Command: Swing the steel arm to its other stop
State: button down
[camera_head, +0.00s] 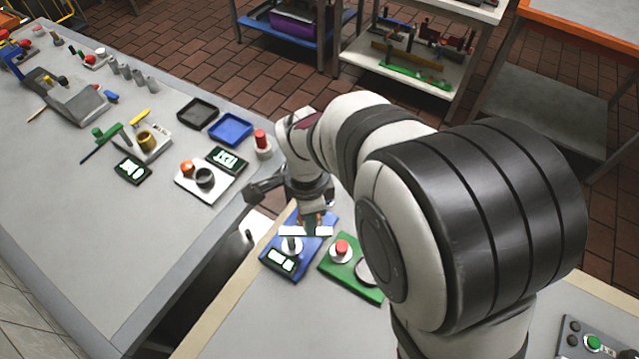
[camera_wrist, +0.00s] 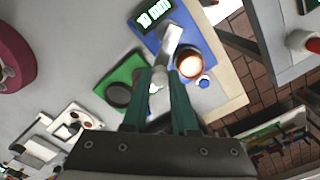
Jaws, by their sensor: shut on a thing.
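The steel arm (camera_head: 292,231) is a flat pale bar on a blue base (camera_head: 271,249) with a lit display (camera_head: 282,261). In the wrist view the steel arm (camera_wrist: 171,40) runs from near the display (camera_wrist: 153,12) to between my fingertips. My gripper (camera_head: 318,222) is low over the blue base, shut on the bar's end; in the wrist view its two green fingers (camera_wrist: 168,75) flank that end. A copper-rimmed cup with a pale inside (camera_wrist: 188,63) sits close beside my right finger. My gripper partly hides the bar's gripped end.
A green base (camera_head: 336,267) with a red button (camera_head: 341,247) stands right beside the blue base. A grey bench (camera_head: 90,250) at left carries a blue tray (camera_head: 231,128), a dark tray (camera_head: 197,113) and several devices. A gap separates it from my table.

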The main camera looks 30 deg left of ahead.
jog(key=shift+s+d+m, duration=0.1)
jog(key=shift+s+m, duration=0.25)
jog(key=shift+m, duration=0.65)
jog(key=shift+s+d+m, duration=0.1)
jog(key=shift+s+m, duration=0.2)
jog(key=shift+m, duration=0.7)
jog(key=shift+s+d+m, duration=0.1)
jog(key=shift+s+m, duration=0.25)
jog(key=shift+m, duration=0.65)
jog(key=shift+s, duration=0.1)
jog(key=c, duration=0.7)
grip_release()
